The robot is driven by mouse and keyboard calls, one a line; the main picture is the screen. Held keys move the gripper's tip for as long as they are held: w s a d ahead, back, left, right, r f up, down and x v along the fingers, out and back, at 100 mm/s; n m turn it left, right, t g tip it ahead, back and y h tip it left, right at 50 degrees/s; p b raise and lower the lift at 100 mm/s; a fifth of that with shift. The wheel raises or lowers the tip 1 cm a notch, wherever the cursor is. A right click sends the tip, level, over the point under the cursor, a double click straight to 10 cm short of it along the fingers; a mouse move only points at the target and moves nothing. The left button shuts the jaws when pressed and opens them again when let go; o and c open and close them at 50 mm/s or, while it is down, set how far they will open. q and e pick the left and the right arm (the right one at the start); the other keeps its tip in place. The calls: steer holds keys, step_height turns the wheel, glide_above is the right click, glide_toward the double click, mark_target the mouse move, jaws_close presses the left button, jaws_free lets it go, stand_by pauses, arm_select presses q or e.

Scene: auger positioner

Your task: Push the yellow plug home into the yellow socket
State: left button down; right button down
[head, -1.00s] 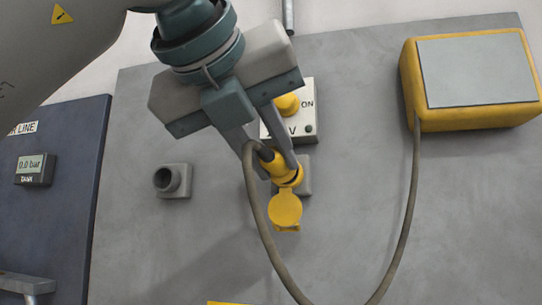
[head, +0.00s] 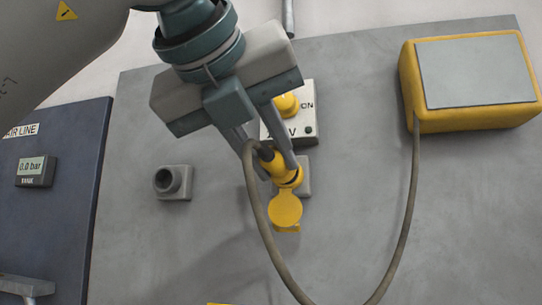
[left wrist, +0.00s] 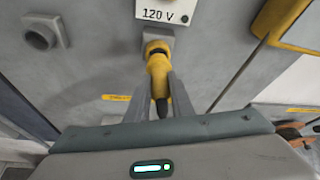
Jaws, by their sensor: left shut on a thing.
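My left gripper (head: 268,162) is shut on the yellow plug (head: 278,166), with one finger on each side of it. The plug also shows between the fingers in the left wrist view (left wrist: 158,68), its front end at the yellow socket (left wrist: 157,47). In the head view the socket (head: 291,182) is partly hidden by the plug and the gripper, and its round yellow flap (head: 285,209) hangs open below. I cannot tell how deep the plug sits. A grey cable (head: 262,225) runs from the plug's back. My right gripper is not in view.
A grey socket (head: 173,182) is on the panel to the left. A white switch plate with a yellow knob (head: 287,104) is just above the yellow socket. A yellow box (head: 470,80) at the upper right holds the cable's other end. A blue panel with a gauge (head: 35,171) stands far left.

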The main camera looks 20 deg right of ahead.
mark_target(277, 162)
arm_select(q)
steer(key=shift+w+d+r, duration=0.1)
steer(key=shift+w+d, duration=0.4)
steer(key=shift+w, duration=0.2)
steer(key=shift+w+d, duration=0.45)
steer(key=shift+w, duration=0.2)
stand_by(0.6)
steer(key=c, duration=1.5)
jaws_free()
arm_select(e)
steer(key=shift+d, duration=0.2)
arm_select(q)
steer(key=shift+s+a, duration=0.1)
steer(key=shift+s, duration=0.05)
steer(key=b+v, duration=0.3)
steer(key=v, duration=1.4)
steer(key=shift+b, duration=0.4)
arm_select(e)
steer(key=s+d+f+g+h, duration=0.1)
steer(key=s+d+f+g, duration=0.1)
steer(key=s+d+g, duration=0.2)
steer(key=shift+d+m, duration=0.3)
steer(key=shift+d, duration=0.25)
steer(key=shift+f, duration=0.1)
